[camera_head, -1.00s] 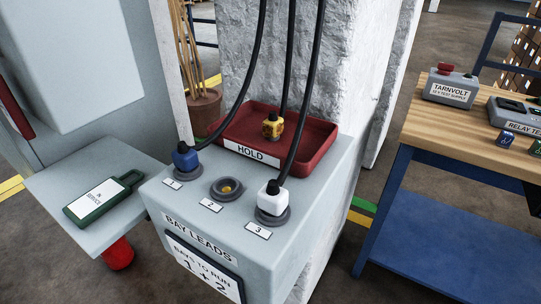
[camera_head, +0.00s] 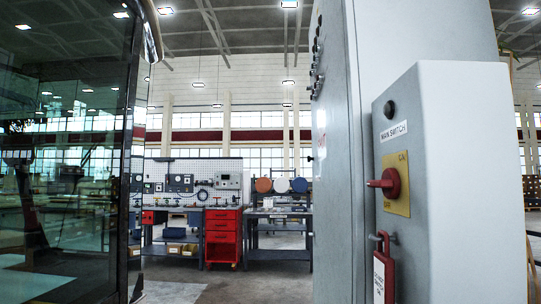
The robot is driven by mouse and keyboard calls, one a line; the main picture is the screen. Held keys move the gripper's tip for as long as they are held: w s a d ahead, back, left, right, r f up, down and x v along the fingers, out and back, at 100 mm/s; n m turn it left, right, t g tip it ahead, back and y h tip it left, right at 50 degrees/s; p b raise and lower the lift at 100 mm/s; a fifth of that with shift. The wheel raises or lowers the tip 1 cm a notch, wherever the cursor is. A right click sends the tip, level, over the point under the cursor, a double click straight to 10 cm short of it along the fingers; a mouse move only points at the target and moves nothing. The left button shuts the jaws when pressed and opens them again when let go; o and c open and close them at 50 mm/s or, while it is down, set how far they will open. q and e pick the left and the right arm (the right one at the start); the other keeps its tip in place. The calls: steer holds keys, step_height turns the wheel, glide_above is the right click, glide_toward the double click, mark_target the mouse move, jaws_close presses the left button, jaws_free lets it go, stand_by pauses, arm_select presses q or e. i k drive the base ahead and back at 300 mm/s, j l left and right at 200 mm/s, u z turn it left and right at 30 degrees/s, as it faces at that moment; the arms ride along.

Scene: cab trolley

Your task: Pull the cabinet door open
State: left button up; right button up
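A tall grey cabinet (camera_head: 343,200) stands right of centre. Its front is seen almost edge-on, with small knobs or lamps near the top and red lettering lower down. I cannot make out a door handle or whether the door is open. A grey box labelled MAIN SWITCH (camera_head: 450,160) is on the cabinet's right side. It has a red rotary switch (camera_head: 388,183) on a yellow plate, and a red tag (camera_head: 383,275) hangs below. Neither of my grippers is in view.
A dark glass cab side (camera_head: 65,160) fills the left. Beyond the gap between it and the cabinet are a red drawer unit (camera_head: 222,238), workbenches and a pegboard. The grey floor (camera_head: 180,291) in the gap looks clear.

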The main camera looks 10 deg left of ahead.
mark_target(333, 262)
steer(key=i+j, duration=0.1)
steer(key=j, duration=0.6)
steer(key=i+j+u, duration=0.1)
steer(key=j, duration=0.2)
steer(key=i+j, duration=0.25)
steer(key=i, duration=0.2)
steer(key=i+j, duration=0.25)
steer(key=i, duration=0.2)
steer(key=i+j, duration=0.25)
steer(key=i, duration=0.2)
steer(key=j+u, duration=0.05)
